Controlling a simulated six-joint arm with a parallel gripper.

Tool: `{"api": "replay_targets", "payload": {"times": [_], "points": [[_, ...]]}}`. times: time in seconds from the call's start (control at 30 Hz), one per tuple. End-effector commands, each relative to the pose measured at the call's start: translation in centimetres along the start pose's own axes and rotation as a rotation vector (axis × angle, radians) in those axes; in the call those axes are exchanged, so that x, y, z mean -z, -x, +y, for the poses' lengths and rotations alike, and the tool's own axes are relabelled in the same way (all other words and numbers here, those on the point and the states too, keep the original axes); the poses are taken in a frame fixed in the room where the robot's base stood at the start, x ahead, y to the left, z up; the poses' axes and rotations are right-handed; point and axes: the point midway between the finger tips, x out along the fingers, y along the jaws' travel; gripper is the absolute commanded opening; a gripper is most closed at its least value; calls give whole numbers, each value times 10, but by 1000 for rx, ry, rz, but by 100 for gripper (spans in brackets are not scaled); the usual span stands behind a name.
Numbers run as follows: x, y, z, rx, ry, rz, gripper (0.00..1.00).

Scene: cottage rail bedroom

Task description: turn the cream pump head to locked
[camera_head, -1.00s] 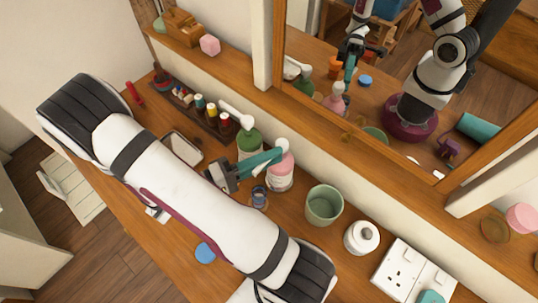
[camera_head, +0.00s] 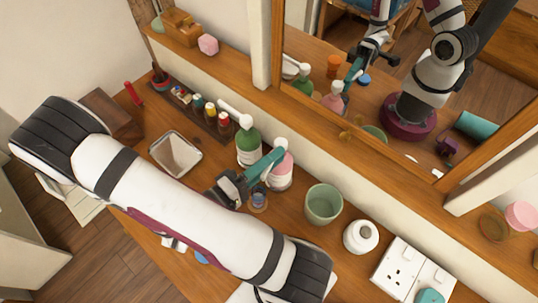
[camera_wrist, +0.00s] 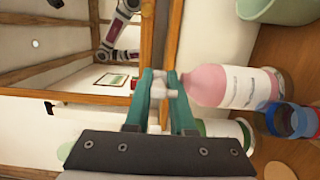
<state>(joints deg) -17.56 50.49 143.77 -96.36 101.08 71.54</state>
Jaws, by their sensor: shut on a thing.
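The pump bottle (camera_head: 279,174) is pink with a white label and stands upright against the back of the wooden counter. Its white pump head (camera_head: 282,146) is at the top. My gripper (camera_head: 272,157) reaches it from the left with teal fingers. In the wrist view the fingers (camera_wrist: 163,90) are shut on the white pump head (camera_wrist: 165,86), with the pink bottle (camera_wrist: 222,85) lying sideways in the picture. The fingers partly hide the head, so I cannot tell its exact turn. Lock markings are not visible.
A green bottle (camera_head: 248,150) with a white pump stands close on the left. A small dark blue-rimmed jar (camera_head: 258,200) is just below my fingers. A green cup (camera_head: 323,204) and a white jar (camera_head: 360,237) stand to the right. The mirror (camera_head: 400,110) rises behind.

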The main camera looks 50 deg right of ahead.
Motion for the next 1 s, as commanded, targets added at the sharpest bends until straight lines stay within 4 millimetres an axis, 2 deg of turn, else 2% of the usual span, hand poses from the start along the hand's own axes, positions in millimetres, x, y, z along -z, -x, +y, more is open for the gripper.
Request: {"api": "replay_targets", "payload": {"times": [0.27,0.3,0.4,0.87,1.0], "points": [[0,0,1,-3,-8,16,0],[0,0,1,-3,-8,16,28],[0,0,1,-3,-6,15,46],[0,1,0,0,-3,13,46],[1,19,0,0,-5,19,46]]}}
